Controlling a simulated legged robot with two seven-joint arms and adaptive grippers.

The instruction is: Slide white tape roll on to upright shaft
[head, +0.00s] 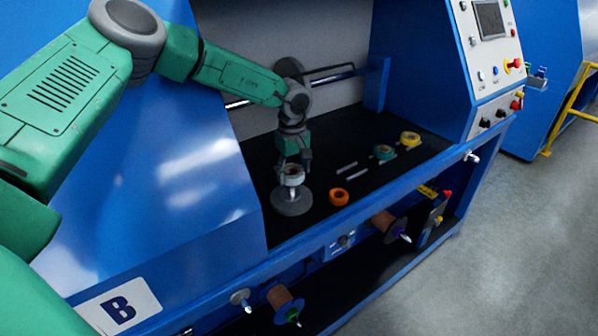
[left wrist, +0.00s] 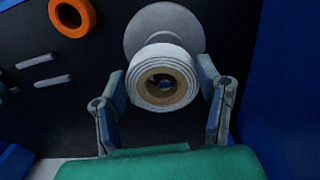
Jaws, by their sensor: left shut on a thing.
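The white tape roll (head: 292,178) has a brown core and is held between the fingers of my left gripper (head: 293,168). It also shows in the left wrist view (left wrist: 165,78), with one finger on each side. The upright shaft (head: 291,192) shows just below the roll, rising from a round grey base (head: 291,206). In the left wrist view the base (left wrist: 150,20) lies beyond the roll, and a small bluish spot shows inside the core. The roll is over the shaft; I cannot tell how far the shaft reaches into it. My right gripper is out of view.
An orange roll (head: 339,197) lies on the black bench right of the base. A teal roll (head: 383,153), a yellow roll (head: 410,139) and two light rods (head: 347,167) lie farther right. A blue machine wall (head: 215,170) stands close on the left.

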